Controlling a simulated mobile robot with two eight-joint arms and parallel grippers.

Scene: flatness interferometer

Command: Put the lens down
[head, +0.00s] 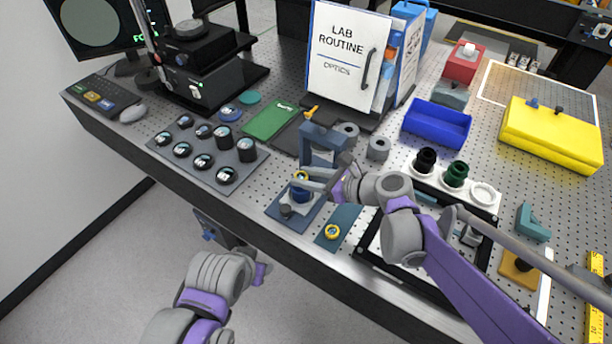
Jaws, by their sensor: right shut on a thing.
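A small lens with a gold ring (301,175) is at the fingertips of my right gripper (308,180). The gripper is shut on it. The lens is just over or at the top of a dark blue stand (301,194) on a blue-grey base (279,207); I cannot tell if they touch. A second gold-ringed piece (332,231) lies on a dark teal mat (344,218) in front of the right gripper. My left gripper (262,270) hangs below the table's front edge, apart from everything; its fingers are too small to read.
A grey tray (225,176) with several round dark pieces is at left. A blue-grey arch-shaped fixture (320,142) stands behind the lens. A black frame (368,262) lies under my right arm. A white holder (468,190) with dark cylinders and a blue bin (437,124) are to the right.

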